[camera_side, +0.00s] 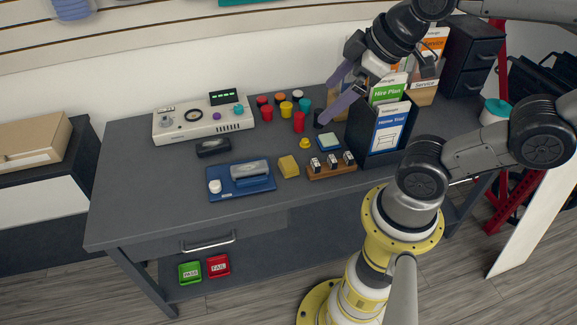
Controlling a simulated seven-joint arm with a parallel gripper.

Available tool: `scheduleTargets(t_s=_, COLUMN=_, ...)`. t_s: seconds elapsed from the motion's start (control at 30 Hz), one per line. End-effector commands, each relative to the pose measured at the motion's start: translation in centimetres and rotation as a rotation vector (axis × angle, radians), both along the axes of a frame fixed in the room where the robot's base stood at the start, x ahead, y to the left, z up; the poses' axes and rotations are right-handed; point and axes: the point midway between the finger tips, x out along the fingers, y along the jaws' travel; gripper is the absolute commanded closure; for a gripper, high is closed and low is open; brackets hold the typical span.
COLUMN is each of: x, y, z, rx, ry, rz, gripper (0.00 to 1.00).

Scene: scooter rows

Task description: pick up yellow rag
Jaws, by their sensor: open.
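A small yellow block-like piece (288,166), which could be the folded yellow rag, lies on the dark grey workbench (130,200). It is just right of a blue tray (225,193) and left of a wooden stand (333,172). I cannot tell cloth from sponge at this size. My gripper (326,103) has two purple fingers spread apart with nothing visible between them. It is above the back right of the bench, up and to the right of the yellow piece, near the coloured cups and the brochure holder.
A brochure holder (372,150) stands on the right. Several coloured cups (299,122) are at the back. A white control box (203,119) is at the back left. A blue-and-white pad (329,141) and a yellow round piece (305,144) lie near the stand. The bench's front left is clear.

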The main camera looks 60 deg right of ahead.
Motion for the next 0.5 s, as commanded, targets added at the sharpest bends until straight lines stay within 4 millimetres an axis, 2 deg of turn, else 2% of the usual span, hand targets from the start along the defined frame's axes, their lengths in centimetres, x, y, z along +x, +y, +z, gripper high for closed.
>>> scheduleTargets(t_s=0.13, x=3.8, y=-0.7, z=0.3, rx=-0.128, ry=0.028, rz=0.180, gripper=0.00)
scheduleTargets(t_s=0.27, x=8.0, y=-2.1, z=-1.0, rx=-0.228, ry=0.092, rz=0.327, gripper=0.00)
scheduleTargets(t_s=0.37, x=11.0, y=-3.6, z=-3.1, rx=-0.280, ry=0.160, rz=0.429, gripper=0.00)
scheduleTargets(t_s=0.5, x=14.7, y=-6.3, z=-7.6, rx=-0.309, ry=0.269, rz=0.543, gripper=0.00)
